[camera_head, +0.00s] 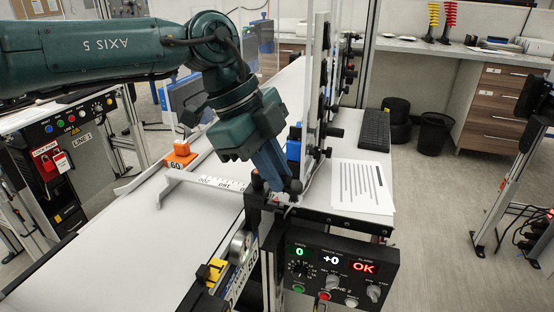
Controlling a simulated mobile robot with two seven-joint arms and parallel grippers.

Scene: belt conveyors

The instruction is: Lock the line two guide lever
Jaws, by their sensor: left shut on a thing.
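My left gripper (284,188) reaches down from the upper left to the right edge of the line two belt. Its fingers are shut on a small dark part, which appears to be the line two guide lever; the fingers mostly hide it, so its angle cannot be told. The white guide (224,183) with a printed scale lies across the belt and runs up to that spot. The line two panel (330,268) below shows a green 0, a white +0 and a red OK. My right gripper is not in view.
The white belt (130,238) runs past on the left, with an orange block (181,147) beside it. A clear upright panel with black knobs stands just behind the gripper.

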